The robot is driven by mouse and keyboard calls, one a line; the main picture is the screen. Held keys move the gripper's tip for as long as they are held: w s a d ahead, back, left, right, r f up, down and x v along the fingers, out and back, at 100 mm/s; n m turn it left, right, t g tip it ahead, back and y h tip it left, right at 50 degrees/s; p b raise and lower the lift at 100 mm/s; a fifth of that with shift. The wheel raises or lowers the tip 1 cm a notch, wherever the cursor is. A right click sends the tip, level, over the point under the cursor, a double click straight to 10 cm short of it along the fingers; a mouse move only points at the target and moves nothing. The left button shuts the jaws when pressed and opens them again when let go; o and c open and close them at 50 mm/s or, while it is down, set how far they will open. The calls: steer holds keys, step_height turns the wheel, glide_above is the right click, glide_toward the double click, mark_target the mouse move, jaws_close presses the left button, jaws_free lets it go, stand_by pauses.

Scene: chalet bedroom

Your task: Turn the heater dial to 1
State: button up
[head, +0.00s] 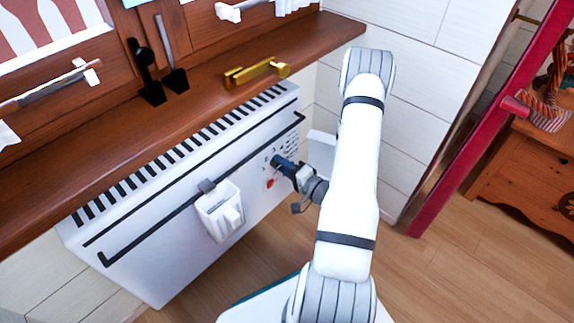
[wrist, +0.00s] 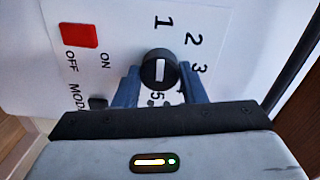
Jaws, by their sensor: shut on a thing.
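The heater (head: 150,265) is a white panel unit below the wooden sill. Its round black dial (wrist: 159,68) has a white line, which lies upright in the wrist view, along the line between the printed 1 (wrist: 163,22) above and the 5 below. I cannot tell which end of the line is the pointer. My gripper (head: 284,166) is at the heater's right front, with its blue fingers on either side of the dial, shut on it. In the head view the gripper hides the dial.
A red ON/OFF switch (wrist: 79,36) sits left of the dial. A dark MODE button (wrist: 98,102) is close to the left finger. A white holder (head: 220,212) hangs on the heater's black rail. The sill (head: 200,85) overhangs the heater.

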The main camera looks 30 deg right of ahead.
steer(key=shift+d+r, duration=0.1)
stand_by(0.3)
steer(key=o, duration=1)
steer(key=shift+p+v, duration=0.95)
steer(key=shift+v, duration=2.95)
